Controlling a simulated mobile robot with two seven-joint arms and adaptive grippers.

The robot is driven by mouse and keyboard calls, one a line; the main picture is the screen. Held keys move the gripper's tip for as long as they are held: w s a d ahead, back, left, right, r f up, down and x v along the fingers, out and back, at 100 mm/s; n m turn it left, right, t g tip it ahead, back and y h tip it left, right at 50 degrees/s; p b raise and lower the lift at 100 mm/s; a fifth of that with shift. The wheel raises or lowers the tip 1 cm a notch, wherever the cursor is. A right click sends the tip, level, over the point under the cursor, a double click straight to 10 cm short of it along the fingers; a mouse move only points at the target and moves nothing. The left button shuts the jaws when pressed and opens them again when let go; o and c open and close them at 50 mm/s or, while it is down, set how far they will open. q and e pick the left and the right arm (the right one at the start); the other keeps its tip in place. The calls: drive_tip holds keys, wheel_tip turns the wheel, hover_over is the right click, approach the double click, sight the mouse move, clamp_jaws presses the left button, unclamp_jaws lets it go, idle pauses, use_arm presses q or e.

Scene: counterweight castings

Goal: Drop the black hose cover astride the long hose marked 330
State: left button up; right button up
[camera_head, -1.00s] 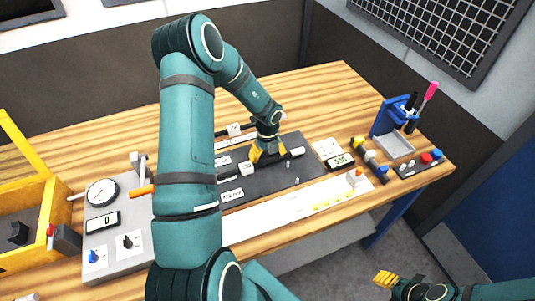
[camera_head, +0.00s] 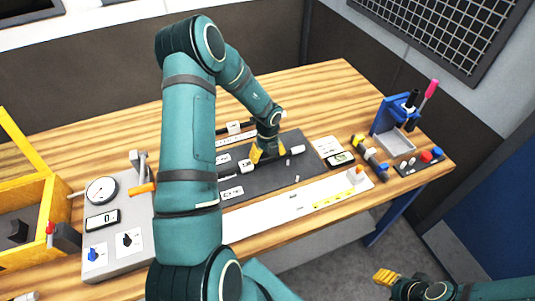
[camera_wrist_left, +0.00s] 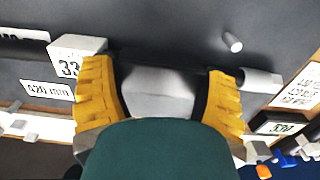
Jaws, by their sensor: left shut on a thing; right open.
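My left gripper (camera_head: 259,154) is low over the dark mat (camera_head: 281,178), and its yellow fingers also show in the left wrist view (camera_wrist_left: 163,72). It is shut on a dark piece (camera_wrist_left: 160,57), seemingly the black hose cover, mostly hidden between the fingers. The long hose has a white block (camera_head: 246,166) at its left, partly readable as "33" in the left wrist view (camera_wrist_left: 72,60), and a white end (camera_head: 297,150) at its right. The gripper hides the hose's middle; I cannot tell whether the cover touches it. My right gripper (camera_head: 385,276) is open, away from the table.
Another hose with a white block (camera_head: 233,127) lies behind. Small white pegs (camera_head: 297,178) stand on the mat. A gauge box (camera_head: 120,250) and yellow crate (camera_head: 45,190) are at left. A blue holder (camera_head: 392,115) and grey tray (camera_head: 397,147) are at right.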

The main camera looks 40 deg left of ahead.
use_arm(q)
drive_tip(key=shift+f, duration=0.25)
drive_tip(key=o, duration=0.7)
drive_tip(key=shift+o, duration=0.2)
drive_tip(key=shift+r, duration=3.5)
